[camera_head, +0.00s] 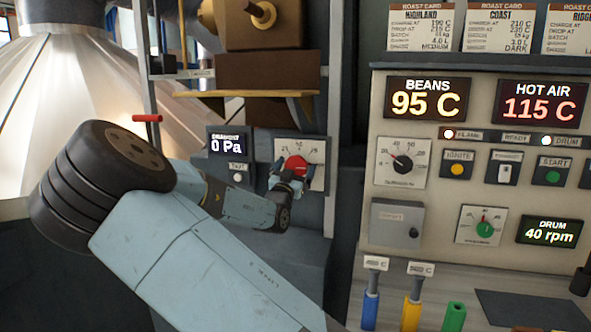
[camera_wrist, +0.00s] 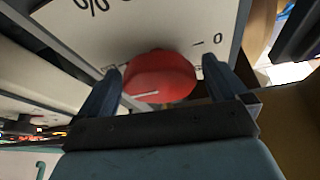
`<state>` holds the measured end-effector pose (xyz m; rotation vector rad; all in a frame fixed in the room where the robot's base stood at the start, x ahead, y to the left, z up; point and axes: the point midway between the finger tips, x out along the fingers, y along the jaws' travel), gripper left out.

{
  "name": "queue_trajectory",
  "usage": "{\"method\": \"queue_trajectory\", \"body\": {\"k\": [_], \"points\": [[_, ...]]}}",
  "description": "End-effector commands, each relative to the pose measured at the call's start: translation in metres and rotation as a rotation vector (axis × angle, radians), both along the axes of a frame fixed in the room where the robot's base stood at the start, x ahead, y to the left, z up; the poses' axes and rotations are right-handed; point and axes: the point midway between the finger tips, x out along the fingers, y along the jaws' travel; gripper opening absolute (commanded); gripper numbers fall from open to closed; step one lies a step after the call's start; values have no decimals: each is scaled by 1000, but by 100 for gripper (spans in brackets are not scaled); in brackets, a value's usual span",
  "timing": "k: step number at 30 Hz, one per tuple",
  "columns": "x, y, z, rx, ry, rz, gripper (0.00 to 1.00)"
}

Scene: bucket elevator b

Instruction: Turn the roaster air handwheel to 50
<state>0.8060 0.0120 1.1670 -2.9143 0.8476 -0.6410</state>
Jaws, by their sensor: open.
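The red handwheel (camera_head: 296,165) sits on a white dial plate (camera_head: 313,150) with a printed scale, left of the control panel. In the wrist view the red handwheel (camera_wrist: 160,77) lies between the two fingers of my gripper (camera_wrist: 163,78), with a pale pointer line on it toward the lower left. A "0" mark and a "%" sign show on the plate (camera_wrist: 140,25). My gripper (camera_head: 291,178) is open around the handwheel, one finger on each side. I cannot tell whether the fingers touch it. Part of the scale is hidden by the wheel and gripper.
A display left of the dial (camera_head: 228,145) reads 0 Pa. The control panel (camera_head: 480,130) at right shows beans 95 C, hot air 115 C and drum 40 rpm, with knobs and buttons. Blue, yellow and green handles (camera_head: 412,310) stand below it.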

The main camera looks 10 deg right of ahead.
Motion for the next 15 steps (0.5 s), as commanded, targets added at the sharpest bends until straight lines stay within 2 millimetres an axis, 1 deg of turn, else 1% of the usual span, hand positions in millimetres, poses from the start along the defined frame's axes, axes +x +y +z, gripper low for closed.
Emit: {"method": "queue_trajectory", "body": {"k": [5, 6, 15], "points": [[0, 0, 0, 0, 0, 0, 100], [0, 0, 0, 0, 0, 0, 98], [0, 0, 0, 0, 0, 0, 69]]}}
